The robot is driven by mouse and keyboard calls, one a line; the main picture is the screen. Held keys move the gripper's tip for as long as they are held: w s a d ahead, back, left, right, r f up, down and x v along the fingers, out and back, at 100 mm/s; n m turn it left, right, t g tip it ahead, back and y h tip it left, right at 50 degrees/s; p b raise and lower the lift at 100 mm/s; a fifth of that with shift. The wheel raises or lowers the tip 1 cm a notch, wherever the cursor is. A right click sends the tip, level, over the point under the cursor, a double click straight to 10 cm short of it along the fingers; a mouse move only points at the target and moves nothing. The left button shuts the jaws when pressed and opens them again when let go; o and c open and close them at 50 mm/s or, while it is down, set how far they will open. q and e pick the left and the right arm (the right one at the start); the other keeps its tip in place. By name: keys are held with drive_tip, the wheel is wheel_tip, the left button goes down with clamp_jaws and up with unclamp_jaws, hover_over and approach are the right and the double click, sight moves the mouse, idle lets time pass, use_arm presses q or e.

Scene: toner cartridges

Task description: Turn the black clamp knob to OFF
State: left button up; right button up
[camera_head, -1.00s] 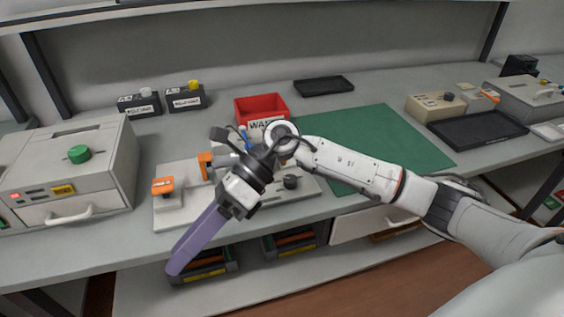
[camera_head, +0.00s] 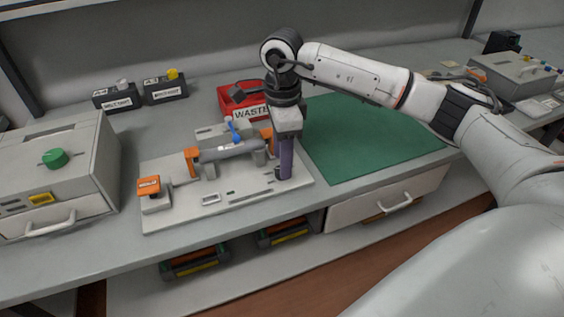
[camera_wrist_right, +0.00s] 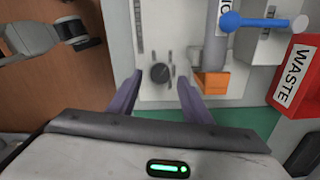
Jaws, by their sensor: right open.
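The black clamp knob (camera_head: 279,172) stands at the right end of the light grey fixture plate (camera_head: 185,215), partly hidden by my right gripper (camera_head: 286,172). In the right wrist view the knob (camera_wrist_right: 160,73) shows between the two purple fingers of the right gripper (camera_wrist_right: 158,78), which are open with a gap on each side. The fingers point down at the plate. A grey cylinder (camera_head: 225,152) lies on the plate between orange clamp blocks, with a blue-handled part (camera_head: 233,130) on it. The knob's markings are too small to read. My left gripper is not in view.
A red WASTE bin (camera_head: 228,99) stands behind the fixture. A green mat (camera_head: 370,140) lies to its right. A grey box with a green knob (camera_head: 55,158) is at the left. Two labelled black boxes (camera_head: 165,92) stand at the back. An open-looking drawer (camera_head: 345,212) is below the table edge.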

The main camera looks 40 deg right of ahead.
drive_tip(key=shift+f, duration=1.25)
drive_tip(key=c, duration=1.1)
drive_tip(key=shift+o, duration=0.2)
